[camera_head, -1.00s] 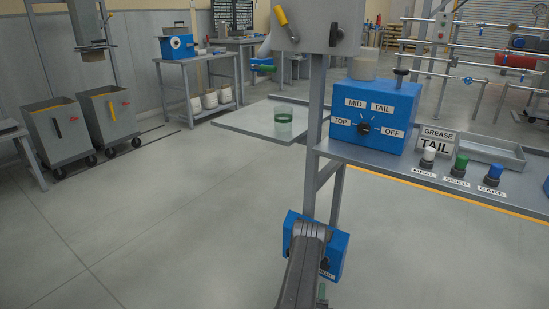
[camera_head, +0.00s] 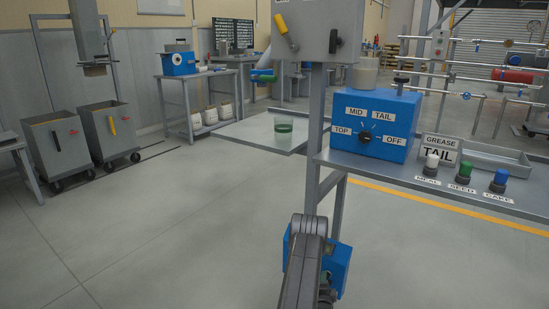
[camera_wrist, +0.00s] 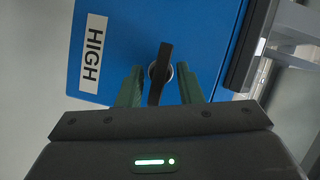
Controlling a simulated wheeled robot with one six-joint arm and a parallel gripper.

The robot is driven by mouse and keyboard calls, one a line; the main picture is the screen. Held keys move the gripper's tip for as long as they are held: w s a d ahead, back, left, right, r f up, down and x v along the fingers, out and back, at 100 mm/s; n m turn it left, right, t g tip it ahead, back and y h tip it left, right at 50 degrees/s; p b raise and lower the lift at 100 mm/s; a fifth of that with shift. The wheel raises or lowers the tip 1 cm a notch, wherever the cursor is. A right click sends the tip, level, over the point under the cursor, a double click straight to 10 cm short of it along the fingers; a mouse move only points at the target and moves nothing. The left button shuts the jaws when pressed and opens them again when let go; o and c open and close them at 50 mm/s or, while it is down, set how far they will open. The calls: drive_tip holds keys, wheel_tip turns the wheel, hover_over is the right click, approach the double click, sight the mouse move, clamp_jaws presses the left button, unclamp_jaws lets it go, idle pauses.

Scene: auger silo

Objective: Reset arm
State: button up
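My gripper (camera_wrist: 160,70) shows in the wrist view with its two green fingers apart. They stand on either side of a black lever knob (camera_wrist: 159,76), with a gap visible on each side. The knob sits on the face of a blue box (camera_wrist: 205,45) with a white HIGH label (camera_wrist: 91,54). In the head view my arm reaches down in front of this low blue box (camera_head: 338,266), below the bench.
A bench (camera_head: 420,181) at right carries a blue selector box (camera_head: 386,108), a sign reading GREASE TAIL (camera_head: 438,150) and three coloured buttons. Two wheeled bins (camera_head: 58,147) stand at left. The floor between is clear.

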drive_tip(key=shift+n+g, duration=0.4)
drive_tip(key=shift+n, duration=0.7)
drive_tip(key=shift+r, duration=0.1)
